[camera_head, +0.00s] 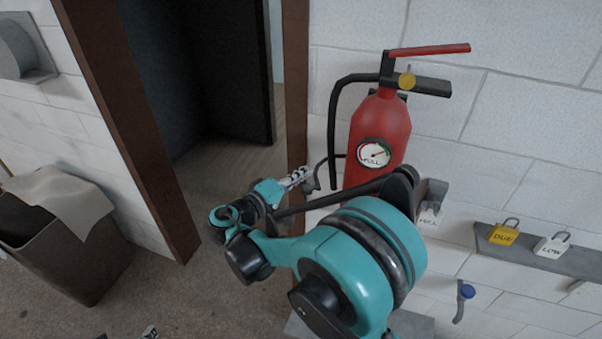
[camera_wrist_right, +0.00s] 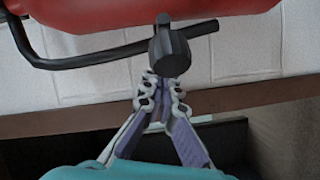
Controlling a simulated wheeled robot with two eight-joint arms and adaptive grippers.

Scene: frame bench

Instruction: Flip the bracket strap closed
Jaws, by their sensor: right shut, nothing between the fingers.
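The red fire extinguisher (camera_head: 383,128) stands upright against the white wall. The bracket strap (camera_head: 313,182) is dark and sticks out to the left of it, swung away from its front. In the right wrist view the strap's dark end (camera_wrist_right: 171,48) points toward the camera. My right gripper (camera_head: 303,175) is shut and empty at the strap's outer end. In the right wrist view its fingertips (camera_wrist_right: 161,86) are close beside the strap; contact is unclear. My right arm hides the extinguisher's lower part. A small part of my left gripper (camera_head: 149,332) shows at the bottom edge.
The black hose (camera_head: 332,130) hangs just left of the extinguisher, near the strap. A brown door frame (camera_head: 297,80) stands behind my gripper. Yellow DUE (camera_head: 503,234) and white LOW (camera_head: 551,246) padlocks are at right. A bin (camera_head: 75,262) with a cloth stands left.

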